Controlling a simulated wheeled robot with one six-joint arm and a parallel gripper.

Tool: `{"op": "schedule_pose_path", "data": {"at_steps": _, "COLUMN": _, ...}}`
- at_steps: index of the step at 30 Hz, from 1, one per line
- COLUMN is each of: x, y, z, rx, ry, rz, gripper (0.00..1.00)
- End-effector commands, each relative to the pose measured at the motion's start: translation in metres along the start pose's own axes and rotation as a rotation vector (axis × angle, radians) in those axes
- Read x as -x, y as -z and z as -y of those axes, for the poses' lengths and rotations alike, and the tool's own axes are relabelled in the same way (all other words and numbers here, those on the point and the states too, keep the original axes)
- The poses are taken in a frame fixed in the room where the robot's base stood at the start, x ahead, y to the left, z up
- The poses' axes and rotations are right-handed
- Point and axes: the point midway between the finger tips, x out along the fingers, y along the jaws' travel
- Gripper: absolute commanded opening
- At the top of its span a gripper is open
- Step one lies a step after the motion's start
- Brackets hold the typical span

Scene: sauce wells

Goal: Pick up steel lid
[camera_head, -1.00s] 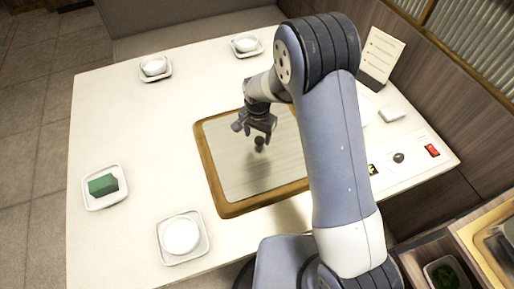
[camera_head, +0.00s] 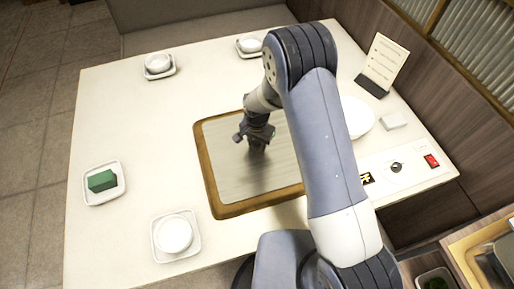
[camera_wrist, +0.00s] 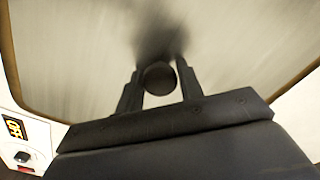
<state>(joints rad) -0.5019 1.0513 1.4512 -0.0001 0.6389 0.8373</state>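The steel lid (camera_head: 235,180) is a brushed grey rectangle lying flat inside a wooden frame in the table. It also shows in the wrist view (camera_wrist: 70,50), and a round dark knob (camera_wrist: 159,78) stands on it. My gripper (camera_head: 257,146) is down at the lid's middle in the head view and hides the knob there. In the wrist view, the two fingers of my gripper (camera_wrist: 159,85) stand on either side of the knob, very close to it. I cannot tell whether they press on it.
The wooden frame (camera_head: 209,180) surrounds the lid. White plates with bowls stand at the front (camera_head: 157,240) and back. A green block (camera_head: 102,181) lies on a plate at left. A control panel with a red switch (camera_head: 431,161) and a menu stand (camera_head: 383,62) are at right.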

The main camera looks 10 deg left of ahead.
Motion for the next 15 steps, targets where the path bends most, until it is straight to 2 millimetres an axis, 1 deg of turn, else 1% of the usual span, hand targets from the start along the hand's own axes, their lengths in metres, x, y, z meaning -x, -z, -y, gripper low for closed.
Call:
{"op": "schedule_pose_path", "data": {"at_steps": 1, "x": 0.0001, "y": 0.0, "z": 0.0, "rx": 0.0, "ry": 0.0, "rz": 0.0, "gripper": 0.31}}
{"op": "schedule_pose_path", "data": {"at_steps": 11, "x": 0.0002, "y": -0.0001, "z": 0.0, "rx": 0.0, "ry": 0.0, "rz": 0.0, "gripper": 0.05}}
{"op": "schedule_pose_path", "data": {"at_steps": 15, "x": 0.0009, "y": 0.0003, "z": 0.0004, "rx": 0.0, "ry": 0.001, "rz": -0.001, "gripper": 0.05}}
